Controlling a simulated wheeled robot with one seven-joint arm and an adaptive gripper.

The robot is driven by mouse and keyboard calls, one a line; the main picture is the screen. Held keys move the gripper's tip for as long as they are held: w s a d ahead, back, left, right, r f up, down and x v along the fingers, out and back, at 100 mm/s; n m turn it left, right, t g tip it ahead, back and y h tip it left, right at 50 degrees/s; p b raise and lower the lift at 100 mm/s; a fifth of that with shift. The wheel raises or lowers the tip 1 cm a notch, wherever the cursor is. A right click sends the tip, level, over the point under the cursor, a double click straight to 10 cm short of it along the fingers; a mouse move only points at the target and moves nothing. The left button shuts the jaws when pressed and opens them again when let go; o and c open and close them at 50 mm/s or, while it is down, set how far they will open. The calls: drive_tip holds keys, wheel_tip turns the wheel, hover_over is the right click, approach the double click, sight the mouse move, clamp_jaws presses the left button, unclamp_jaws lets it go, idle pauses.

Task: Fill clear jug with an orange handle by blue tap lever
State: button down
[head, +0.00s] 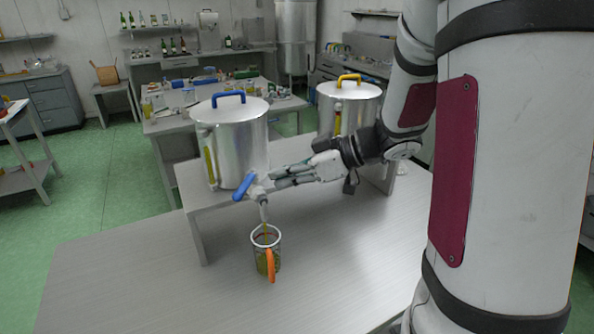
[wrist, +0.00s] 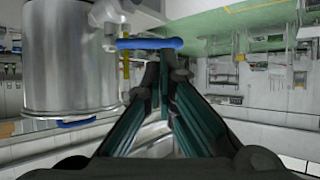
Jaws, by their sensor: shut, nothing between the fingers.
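A clear jug with an orange handle (head: 270,264) stands on the bench under the tap of the left steel tank. It holds yellow-green liquid, and a thin yellow stream runs from the spout into it. The blue tap lever (head: 243,187) sticks out to the left of the tap; it also shows in the wrist view (wrist: 150,43), just beyond my fingertips. My gripper (head: 272,182) is shut and empty, close beside the tap. I cannot tell whether it touches the lever. The jug is not clearly visible in the wrist view.
The steel tank with the blue lid handle (head: 230,140) stands on a raised grey shelf (head: 190,190). A second tank with a yellow lid handle (head: 349,108) stands to its right. The bench (head: 130,275) left of the jug is clear.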

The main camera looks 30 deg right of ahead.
sight(243, 190)
drive_tip(key=x, duration=0.7)
drive_tip(key=shift+w+a+f, duration=0.15)
drive_tip(key=shift+a, duration=0.1)
drive_tip(key=shift+a, duration=0.1)
drive_tip(key=shift+w+a+f+p, duration=0.1)
drive_tip(key=shift+w+a+p, duration=0.1)
drive_tip(key=shift+a+p, duration=0.2)
drive_tip(key=shift+w+f, duration=0.1)
